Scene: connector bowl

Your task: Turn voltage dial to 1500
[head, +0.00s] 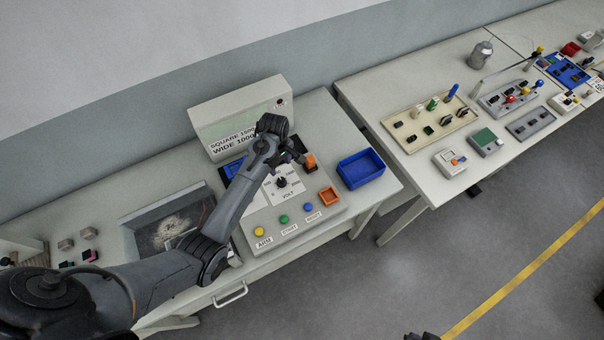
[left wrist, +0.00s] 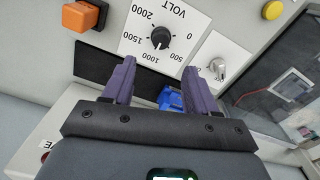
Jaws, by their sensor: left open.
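The black voltage dial (head: 281,182) sits on a white plate marked VOLT on the sloped control panel (head: 335,200). In the left wrist view the dial (left wrist: 160,37) is ringed by 0, 500, 1000, 1500 and 2000. A small light mark on the knob seems to face the 1000 side, but it is too small to be sure. My left gripper (head: 291,157) hangs over the panel near the dial. Its two fingers (left wrist: 166,65) are open and empty, with the dial beyond their tips, apart from them. A dark part of my right gripper (head: 421,336) barely shows at the bottom edge.
An orange switch (head: 310,162) and a metal toggle (left wrist: 217,68) flank the dial. Yellow, green and blue buttons (head: 284,219) line the panel front. A blue bin (head: 361,168) stands right. A box (head: 238,113) behind reads SQUARE 1500, WIDE 1000.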

